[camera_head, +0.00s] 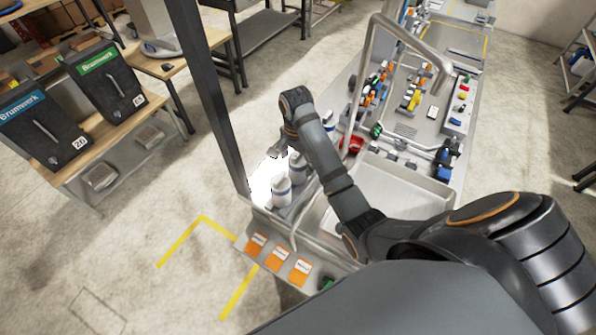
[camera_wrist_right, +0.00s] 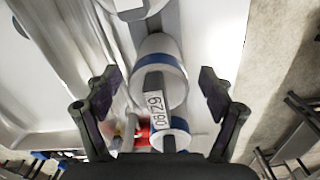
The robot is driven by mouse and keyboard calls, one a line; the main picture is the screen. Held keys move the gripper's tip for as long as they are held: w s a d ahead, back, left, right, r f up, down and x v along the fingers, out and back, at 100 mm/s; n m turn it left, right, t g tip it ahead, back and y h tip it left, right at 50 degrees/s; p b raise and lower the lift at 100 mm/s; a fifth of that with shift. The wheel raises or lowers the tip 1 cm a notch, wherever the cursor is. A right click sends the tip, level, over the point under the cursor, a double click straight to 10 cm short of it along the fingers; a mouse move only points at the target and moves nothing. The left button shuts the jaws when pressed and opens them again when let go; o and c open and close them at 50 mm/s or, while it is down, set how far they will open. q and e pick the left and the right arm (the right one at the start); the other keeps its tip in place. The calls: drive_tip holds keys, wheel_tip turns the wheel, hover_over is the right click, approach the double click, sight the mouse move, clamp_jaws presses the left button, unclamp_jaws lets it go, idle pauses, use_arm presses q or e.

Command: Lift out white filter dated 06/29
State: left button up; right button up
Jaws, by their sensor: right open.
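In the right wrist view, a white filter (camera_wrist_right: 160,60) with a blue band carries a tag (camera_wrist_right: 157,98) that reads 06/29, turned sideways. The fingers of my right gripper (camera_wrist_right: 160,82) are spread on either side of the filter, with a visible gap on both sides, and hold nothing. In the head view my right gripper (camera_head: 278,146) reaches down at the row of white bottle-shaped filters. One filter (camera_head: 281,189) stands nearest and another (camera_head: 297,166) stands behind it. The dated filter is hard to pick out there. My left gripper is not in view.
A metal faucet (camera_head: 436,62) arches over the bench. A grey post (camera_head: 205,95) stands left of the filters. Orange-white cards (camera_head: 278,258) lie on the front ledge. The sink basin (camera_head: 405,190) looks mostly clear.

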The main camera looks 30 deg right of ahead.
wheel_tip(320, 180, down, 2)
drive_tip(key=shift+d+f+b, duration=0.15)
drive_tip(key=shift+f+b, duration=0.05)
drive_tip(key=shift+b, duration=0.55)
drive_tip(key=shift+s+f+p, duration=0.1)
drive_tip(key=shift+f+p, duration=0.15)
drive_tip(key=shift+p, duration=0.05)
drive_tip(key=shift+w+d+f, duration=0.1)
drive_tip(key=shift+w+f, duration=0.1)
drive_tip(key=shift+f, duration=0.45)
drive_tip(key=shift+s+r, duration=0.1)
drive_tip(key=c, duration=0.4)
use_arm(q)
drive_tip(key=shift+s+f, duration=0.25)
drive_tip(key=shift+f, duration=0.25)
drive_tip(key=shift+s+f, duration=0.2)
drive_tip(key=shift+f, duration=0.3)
use_arm(e)
drive_tip(key=c, duration=1)
drive_tip(key=shift+c, duration=0.2)
